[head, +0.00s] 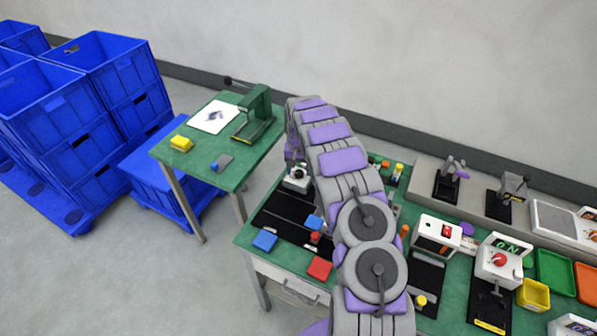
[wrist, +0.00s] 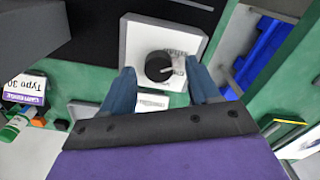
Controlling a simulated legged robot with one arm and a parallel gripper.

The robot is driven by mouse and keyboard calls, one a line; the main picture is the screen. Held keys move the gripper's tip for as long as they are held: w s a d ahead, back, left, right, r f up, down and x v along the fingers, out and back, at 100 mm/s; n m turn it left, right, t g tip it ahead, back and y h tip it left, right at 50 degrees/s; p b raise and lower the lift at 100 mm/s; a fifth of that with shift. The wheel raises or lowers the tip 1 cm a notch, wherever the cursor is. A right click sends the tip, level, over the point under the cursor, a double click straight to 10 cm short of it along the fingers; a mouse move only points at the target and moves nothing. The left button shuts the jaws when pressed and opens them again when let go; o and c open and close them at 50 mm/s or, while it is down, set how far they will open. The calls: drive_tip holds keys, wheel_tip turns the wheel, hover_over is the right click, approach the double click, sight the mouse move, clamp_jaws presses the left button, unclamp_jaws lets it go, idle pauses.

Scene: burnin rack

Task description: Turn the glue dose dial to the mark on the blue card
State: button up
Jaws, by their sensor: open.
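In the wrist view a round black dial (wrist: 158,66) sits on a pale square face with small printed marks, too blurred to read. A light pointer line on it points to the right. My gripper (wrist: 160,70) is open, its blue fingers on either side of the dial; I cannot tell whether they touch it. In the head view a small white unit with a black knob (head: 298,174) stands at the green bench's back left, beside my arm, which hides most of my gripper. Flat blue pieces lie in front (head: 264,240) and nearer my arm (head: 314,222); I cannot tell which is the card.
A red piece (head: 319,268) lies near the bench's front edge. White units, one with a red knob (head: 499,259), and coloured trays (head: 554,272) stand to the right. A smaller green table (head: 205,160) and blue crates (head: 90,95) stand left. Bare floor lies in front.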

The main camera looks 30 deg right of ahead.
drive_tip(key=shift+f, duration=0.45)
drive_tip(key=shift+d, duration=0.1)
drive_tip(key=c, duration=1)
drive_tip(key=shift+c, duration=0.2)
drive_tip(key=shift+m, duration=0.3)
drive_tip(key=m+p, duration=0.2)
drive_tip(key=m, duration=0.2)
drive_tip(key=shift+s, duration=0.1)
drive_tip(key=shift+m+p, duration=1.2)
drive_tip(key=shift+m, duration=1.3)
